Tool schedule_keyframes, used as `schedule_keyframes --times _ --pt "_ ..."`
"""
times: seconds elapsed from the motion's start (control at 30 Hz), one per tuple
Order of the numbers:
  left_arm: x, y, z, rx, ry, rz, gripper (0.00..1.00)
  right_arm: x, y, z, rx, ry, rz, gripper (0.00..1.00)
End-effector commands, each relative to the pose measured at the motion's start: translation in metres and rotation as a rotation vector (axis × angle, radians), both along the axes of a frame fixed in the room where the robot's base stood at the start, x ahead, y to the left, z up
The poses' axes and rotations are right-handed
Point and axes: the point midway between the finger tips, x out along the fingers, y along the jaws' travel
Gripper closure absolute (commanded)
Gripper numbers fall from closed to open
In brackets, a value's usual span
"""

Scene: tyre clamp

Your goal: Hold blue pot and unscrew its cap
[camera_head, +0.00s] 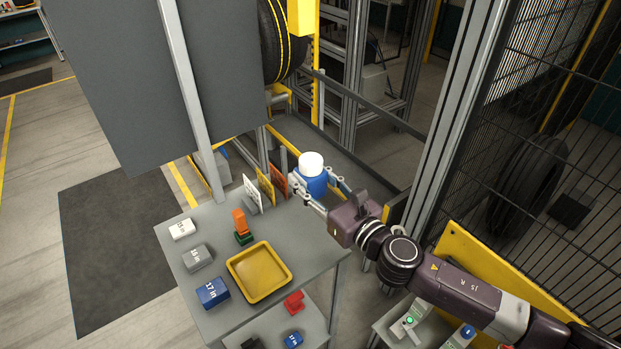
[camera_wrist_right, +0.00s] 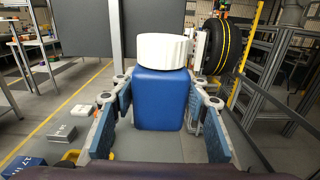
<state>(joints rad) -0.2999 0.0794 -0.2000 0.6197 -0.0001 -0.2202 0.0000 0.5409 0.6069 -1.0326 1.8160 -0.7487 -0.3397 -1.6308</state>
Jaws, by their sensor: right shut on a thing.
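The blue pot (camera_head: 313,182) has a white cap (camera_head: 311,163) on top. It stands upright at the back right of the grey table. My right gripper (camera_head: 322,187) has its fingers on both sides of the pot and is shut on its blue body. In the right wrist view the pot (camera_wrist_right: 161,98) sits between the two finger pads, with the white cap (camera_wrist_right: 163,50) above the fingers and clear of them. Whether the pot rests on the table or is lifted cannot be told. My left gripper is not in view.
The grey table (camera_head: 215,238) holds a yellow tray (camera_head: 259,272), a blue 17 in block (camera_head: 212,292), grey and white blocks, and an orange-green piece (camera_head: 241,226). Upright plates (camera_head: 265,187) stand just left of the pot. A large grey panel (camera_head: 150,70) stands behind; a mesh fence is at right.

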Motion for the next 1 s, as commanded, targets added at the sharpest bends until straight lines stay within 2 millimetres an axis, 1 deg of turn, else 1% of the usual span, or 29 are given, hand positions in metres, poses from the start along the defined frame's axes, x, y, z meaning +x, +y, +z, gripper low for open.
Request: schedule_keyframes --times 0.03,0.23,0.47,0.57,0.67,0.77,0.87,1.0 --pt "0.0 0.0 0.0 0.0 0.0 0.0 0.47 0.0 0.0 0.002 0.002 -0.002 0.0 0.77" --pt "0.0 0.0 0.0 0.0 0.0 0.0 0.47 0.0 0.0 0.002 0.002 -0.002 0.0 0.99" --pt "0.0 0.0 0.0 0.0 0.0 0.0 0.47 0.0 0.0 0.001 0.002 -0.002 0.0 1.0" --pt "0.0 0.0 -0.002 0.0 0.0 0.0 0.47 -0.003 -0.001 -0.002 0.002 -0.001 -0.006 1.0" --pt "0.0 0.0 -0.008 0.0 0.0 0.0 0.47 -0.014 -0.004 -0.009 0.003 0.002 -0.028 1.0" --pt "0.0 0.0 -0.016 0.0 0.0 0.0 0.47 -0.031 -0.013 -0.018 0.003 0.004 -0.07 1.0" --pt "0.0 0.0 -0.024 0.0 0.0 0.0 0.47 -0.048 -0.028 -0.026 0.005 0.005 -0.128 1.0" --pt "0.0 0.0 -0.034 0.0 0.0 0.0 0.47 -0.07 -0.052 -0.033 0.004 0.006 -0.216 1.0"
